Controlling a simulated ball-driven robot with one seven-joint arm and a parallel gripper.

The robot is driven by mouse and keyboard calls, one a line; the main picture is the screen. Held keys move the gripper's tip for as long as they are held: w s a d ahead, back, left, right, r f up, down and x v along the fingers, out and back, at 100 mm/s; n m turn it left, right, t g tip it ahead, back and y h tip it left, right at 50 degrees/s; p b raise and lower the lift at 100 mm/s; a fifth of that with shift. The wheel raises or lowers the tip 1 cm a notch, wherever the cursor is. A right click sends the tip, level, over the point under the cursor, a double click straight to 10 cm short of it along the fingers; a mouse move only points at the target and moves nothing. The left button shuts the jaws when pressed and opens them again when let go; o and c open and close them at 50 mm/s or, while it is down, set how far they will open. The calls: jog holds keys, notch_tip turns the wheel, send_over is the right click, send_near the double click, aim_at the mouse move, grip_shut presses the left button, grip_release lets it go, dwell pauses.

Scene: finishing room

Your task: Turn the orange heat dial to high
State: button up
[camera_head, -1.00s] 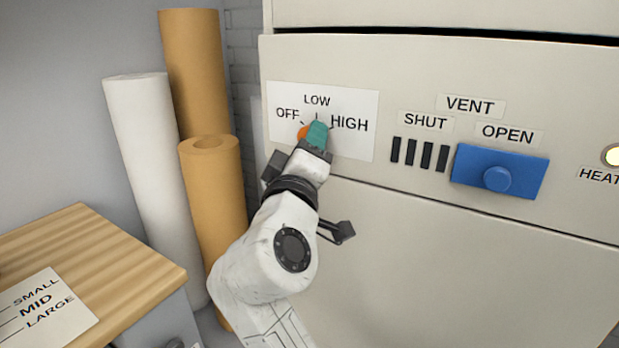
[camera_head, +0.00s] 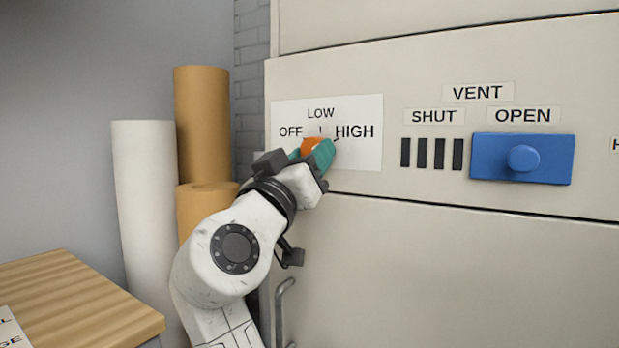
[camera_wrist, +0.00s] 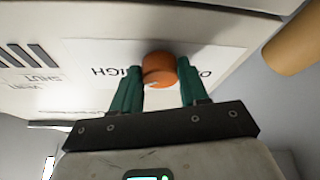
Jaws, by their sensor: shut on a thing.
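The orange heat dial (camera_head: 311,146) sits on a white label plate (camera_head: 365,155) marked OFF, LOW and HIGH on the cream cabinet front. My gripper (camera_head: 309,152) is shut on the dial, with a green finger on either side. The wrist view shows the dial (camera_wrist: 159,68) upside down between the two fingers. A small pale mark shows on the dial's lower edge there, slightly to the side of the word HIGH. The fingers hide part of the dial and its scale in the head view, so its exact setting is hard to read.
A blue vent slider with a round knob (camera_head: 523,158) is at the right, at OPEN, beside dark slots (camera_head: 430,153). White (camera_head: 145,220) and tan (camera_head: 203,120) rolls stand at the left. A wooden worktop (camera_head: 85,295) is at lower left.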

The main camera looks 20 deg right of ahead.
jog(key=shift+f+m+g, duration=0.15)
jog(key=shift+m+g, duration=0.15)
jog(key=o, duration=1.1)
jog(key=shift+c, duration=0.2)
jog(key=p+v, duration=0.1)
jog(key=v, duration=0.9)
jog(key=shift+a+f, duration=0.2)
jog(key=shift+a, duration=0.05)
jog(key=shift+s, duration=0.2)
